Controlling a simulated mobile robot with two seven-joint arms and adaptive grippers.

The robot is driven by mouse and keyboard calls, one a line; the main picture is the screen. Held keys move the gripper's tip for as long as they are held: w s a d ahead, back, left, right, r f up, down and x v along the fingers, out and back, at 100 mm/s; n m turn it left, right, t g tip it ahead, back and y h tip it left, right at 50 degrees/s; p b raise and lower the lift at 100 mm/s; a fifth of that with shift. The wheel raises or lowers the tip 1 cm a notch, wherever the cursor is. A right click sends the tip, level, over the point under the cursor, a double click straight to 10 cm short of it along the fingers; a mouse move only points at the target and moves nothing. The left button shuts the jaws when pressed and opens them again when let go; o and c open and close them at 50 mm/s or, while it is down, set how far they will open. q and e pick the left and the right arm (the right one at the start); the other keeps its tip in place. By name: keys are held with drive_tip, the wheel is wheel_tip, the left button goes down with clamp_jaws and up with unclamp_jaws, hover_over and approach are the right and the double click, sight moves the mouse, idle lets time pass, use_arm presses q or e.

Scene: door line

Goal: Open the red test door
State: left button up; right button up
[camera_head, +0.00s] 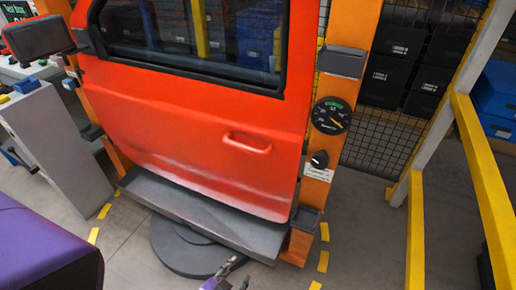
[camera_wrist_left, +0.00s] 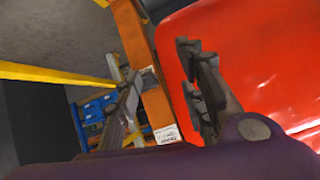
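The red test door (camera_head: 200,120) stands upright in an orange frame (camera_head: 340,110), with a window above and a red handle (camera_head: 247,143) at its right side. The door appears closed against the frame. My left gripper (camera_head: 234,275) is at the bottom edge of the head view, below the handle and apart from it. The left wrist view shows its two dark fingers (camera_wrist_left: 163,75) spread open with nothing between them. Behind them are the orange post (camera_wrist_left: 150,70) and the red door panel (camera_wrist_left: 275,70). The handle is not clearly visible there. My right gripper is not in view.
A grey ledge (camera_head: 200,215) and round dark base (camera_head: 190,255) sit under the door. A gauge (camera_head: 331,116) and black knob (camera_head: 319,159) are on the right post. Yellow railing (camera_head: 480,175) stands at right, a grey cabinet (camera_head: 55,145) at left. Floor between post and railing is clear.

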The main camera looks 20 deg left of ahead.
use_arm(q)
drive_tip(key=w+a+r+m+t+y+b, duration=0.2)
drive_tip(key=w+r+m+b, duration=0.1)
drive_tip(key=w, duration=0.6)
drive_tip(key=w+a+r+m+t+y+b, duration=0.1)
drive_tip(key=w+a+r+m+t+b, duration=0.15)
drive_tip(key=w, duration=0.65)
drive_tip(key=w+a+r+m+t+y+b, duration=0.1)
drive_tip(key=w+a+r+m+t+y, duration=0.1)
drive_tip(key=r, duration=0.4)
drive_tip(key=w+a+r+m+t+y+b, duration=0.2)
drive_tip(key=r, duration=0.5)
drive_tip(key=p+x, duration=0.2)
drive_tip(key=x, duration=0.5)
drive_tip(key=shift+w+m, duration=0.35)
drive_tip(key=shift+w, duration=0.1)
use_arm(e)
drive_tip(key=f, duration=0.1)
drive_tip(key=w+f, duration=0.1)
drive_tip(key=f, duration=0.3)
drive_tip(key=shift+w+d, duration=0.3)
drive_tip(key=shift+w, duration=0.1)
use_arm(q)
drive_tip(key=shift+f+g, duration=0.1)
drive_tip(key=shift+g, duration=0.15)
drive_tip(key=shift+c, duration=0.5)
